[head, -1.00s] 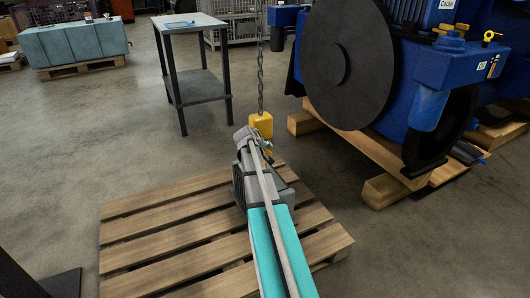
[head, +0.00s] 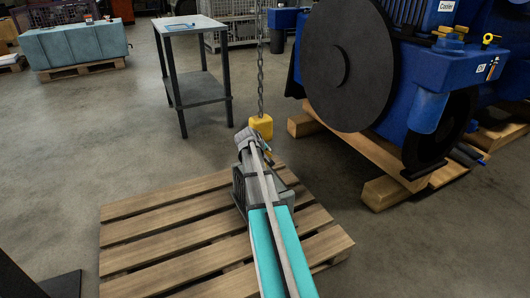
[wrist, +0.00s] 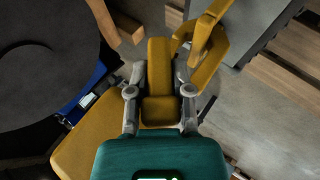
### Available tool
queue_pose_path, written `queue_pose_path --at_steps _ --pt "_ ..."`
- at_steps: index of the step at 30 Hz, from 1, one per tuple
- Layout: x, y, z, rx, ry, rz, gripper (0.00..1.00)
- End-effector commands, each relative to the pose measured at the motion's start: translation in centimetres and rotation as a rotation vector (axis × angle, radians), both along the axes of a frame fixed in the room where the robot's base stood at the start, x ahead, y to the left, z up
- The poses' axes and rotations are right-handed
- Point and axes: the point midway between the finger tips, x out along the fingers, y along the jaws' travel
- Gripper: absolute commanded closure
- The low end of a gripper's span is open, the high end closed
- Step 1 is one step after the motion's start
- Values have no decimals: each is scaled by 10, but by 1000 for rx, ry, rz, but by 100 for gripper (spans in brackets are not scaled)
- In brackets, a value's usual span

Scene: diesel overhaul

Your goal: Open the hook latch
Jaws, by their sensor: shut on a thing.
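A yellow hook block (head: 261,126) hangs on a chain above the pallet in the head view. In the wrist view the block (wrist: 85,142) fills the lower left, and the curved yellow hook (wrist: 218,48) shows at the upper right. A yellow bar, which looks like the hook latch (wrist: 160,62), stands between my fingers. My gripper (wrist: 160,97) is shut on this bar, with one grey finger on each side. In the head view my gripper (head: 250,140) is just below and left of the block, and my arm hides most of the hook.
A wooden pallet (head: 150,235) with a grey part (head: 238,190) on it lies below my arm. A blue engine with a large black disc (head: 347,62) stands on timbers at the right. A small grey table (head: 200,90) stands behind. Open floor lies between them.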

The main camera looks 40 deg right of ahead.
Motion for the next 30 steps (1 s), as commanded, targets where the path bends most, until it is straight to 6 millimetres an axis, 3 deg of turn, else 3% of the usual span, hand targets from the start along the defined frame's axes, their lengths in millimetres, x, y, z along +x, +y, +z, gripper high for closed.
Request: queue_pose_path --at_steps 11,30 --pt "-2 -6 6 169 -39 -4 100" --pt "-5 -23 6 680 -168 -4 100"
